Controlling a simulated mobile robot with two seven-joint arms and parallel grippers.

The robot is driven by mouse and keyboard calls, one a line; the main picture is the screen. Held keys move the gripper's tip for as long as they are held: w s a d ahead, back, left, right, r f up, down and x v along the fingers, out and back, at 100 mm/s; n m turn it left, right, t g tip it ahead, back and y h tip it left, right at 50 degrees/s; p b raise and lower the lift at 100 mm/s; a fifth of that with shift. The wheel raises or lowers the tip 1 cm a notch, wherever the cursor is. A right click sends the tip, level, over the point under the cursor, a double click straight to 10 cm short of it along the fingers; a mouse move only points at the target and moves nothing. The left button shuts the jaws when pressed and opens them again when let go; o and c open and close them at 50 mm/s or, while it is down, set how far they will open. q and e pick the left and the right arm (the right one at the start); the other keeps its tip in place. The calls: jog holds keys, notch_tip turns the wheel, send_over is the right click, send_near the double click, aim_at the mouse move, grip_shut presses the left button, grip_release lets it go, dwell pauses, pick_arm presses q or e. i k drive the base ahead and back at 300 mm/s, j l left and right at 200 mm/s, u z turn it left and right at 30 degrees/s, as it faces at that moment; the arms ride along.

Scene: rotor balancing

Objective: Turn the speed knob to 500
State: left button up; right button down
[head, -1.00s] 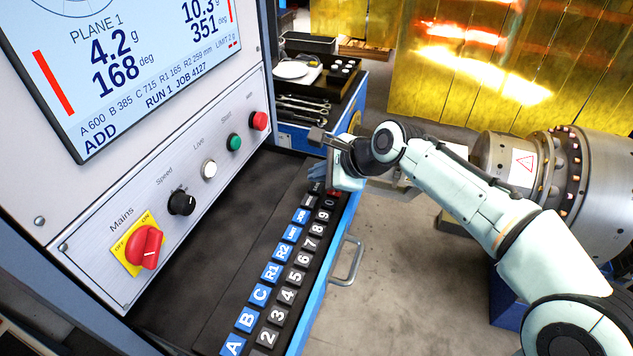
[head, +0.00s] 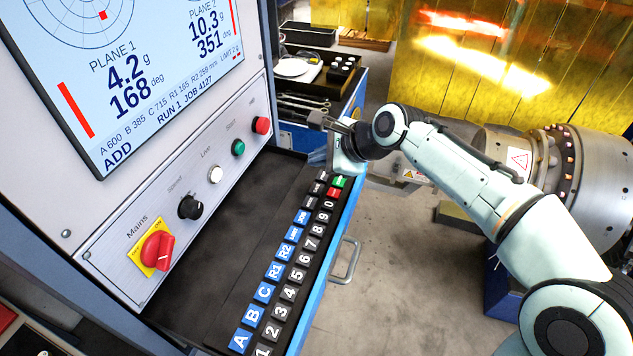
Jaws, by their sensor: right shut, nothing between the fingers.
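My right gripper (head: 318,120) is shut and empty. It is above the far end of the keypad, well to the right of and beyond the knob, touching nothing that I can see. My left gripper is not in view.
The red mains switch (head: 157,251) is left of the knob. The white Live button (head: 215,174), green button (head: 238,148) and red button (head: 261,125) are to its right. The keypad (head: 285,272) lies in front. The dark tray (head: 215,250) between is clear.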

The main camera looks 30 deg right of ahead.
aim_at(192, 208)
jog(key=k+l, duration=0.3)
jog(key=k, duration=0.15)
jog(key=k+l, duration=0.25)
jog(key=k, duration=0.25)
